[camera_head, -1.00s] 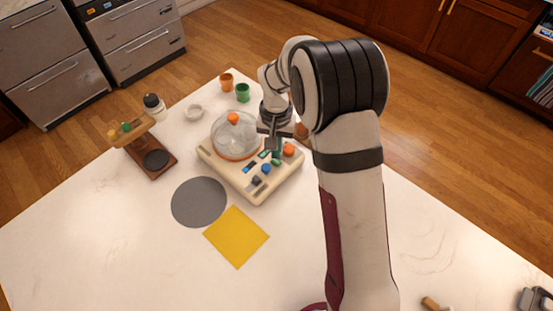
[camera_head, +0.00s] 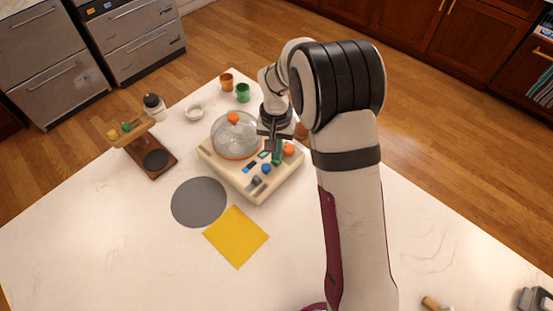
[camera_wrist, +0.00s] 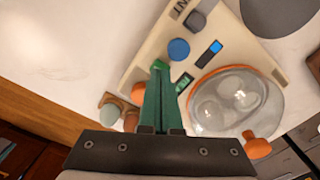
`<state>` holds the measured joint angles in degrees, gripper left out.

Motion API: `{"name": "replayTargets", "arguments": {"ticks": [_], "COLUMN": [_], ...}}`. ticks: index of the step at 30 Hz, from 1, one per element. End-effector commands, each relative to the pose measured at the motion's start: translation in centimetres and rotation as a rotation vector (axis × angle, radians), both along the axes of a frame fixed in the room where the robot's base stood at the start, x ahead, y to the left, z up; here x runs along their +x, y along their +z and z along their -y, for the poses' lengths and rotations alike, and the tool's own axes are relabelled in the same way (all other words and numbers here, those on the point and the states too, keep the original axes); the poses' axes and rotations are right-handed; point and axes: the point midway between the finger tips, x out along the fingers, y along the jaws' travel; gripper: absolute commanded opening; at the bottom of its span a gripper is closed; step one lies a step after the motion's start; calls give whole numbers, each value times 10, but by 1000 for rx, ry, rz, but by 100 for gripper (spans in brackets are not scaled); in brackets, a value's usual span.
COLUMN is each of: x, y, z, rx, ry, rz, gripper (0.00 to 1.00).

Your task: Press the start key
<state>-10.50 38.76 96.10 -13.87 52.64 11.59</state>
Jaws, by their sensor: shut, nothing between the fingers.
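The cream machine (camera_head: 232,178) stands on the table with a clear dome (camera_head: 235,138) and a control panel. The panel carries a blue round knob (camera_wrist: 178,50), a dark grey knob (camera_wrist: 195,20), a blue-and-black rocker (camera_wrist: 208,54) and a small green-edged piece (camera_wrist: 184,83). An orange knob (camera_head: 289,150) sits at the panel's right corner. I cannot tell which control is the start key. My gripper (camera_wrist: 160,68) is shut and empty, its green fingers together over the panel, beside the green-edged piece. Its fingertips hide part of the panel; contact cannot be told.
Orange (camera_head: 226,80) and green (camera_head: 242,93) cups and a white bowl (camera_head: 194,112) stand behind the machine. A wooden stand (camera_head: 150,158) is at left. A grey disc (camera_head: 199,202) and yellow sheet (camera_head: 236,237) lie in front. The front table is mostly clear.

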Motion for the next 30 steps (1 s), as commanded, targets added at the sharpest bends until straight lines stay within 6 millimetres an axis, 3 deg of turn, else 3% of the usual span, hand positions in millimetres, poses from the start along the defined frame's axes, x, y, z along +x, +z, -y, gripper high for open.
{"name": "replayTargets", "arguments": {"ticks": [19, 30], "x": [0, 0], "y": [-13, -3], "z": [0, 0], "rx": [0, -1], "ry": [0, 0], "rz": [0, 2], "gripper": [0, 0]}}
